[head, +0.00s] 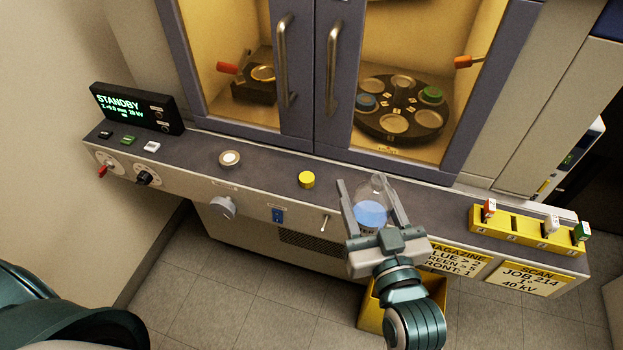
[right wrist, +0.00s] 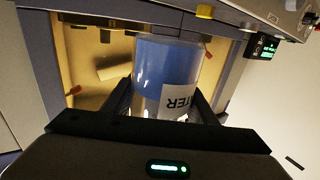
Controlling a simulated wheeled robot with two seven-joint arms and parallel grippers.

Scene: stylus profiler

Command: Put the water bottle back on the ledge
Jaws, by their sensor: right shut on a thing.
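The water bottle (head: 371,212) is clear with blue liquid inside. My right gripper (head: 371,200) is shut on it, one finger on each side. In the head view the bottle overlaps the front part of the ledge (head: 265,168); I cannot tell whether it touches the ledge. In the right wrist view the bottle (right wrist: 165,68) sits between the two dark fingers, with a white label ending in "TER". The ledge is a dark strip running along the front of the cabinet. My left gripper is out of view; only teal arm parts show at bottom left.
Closed glass doors with handles (head: 333,67) stand behind. A yellow bin (head: 372,312) is below.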

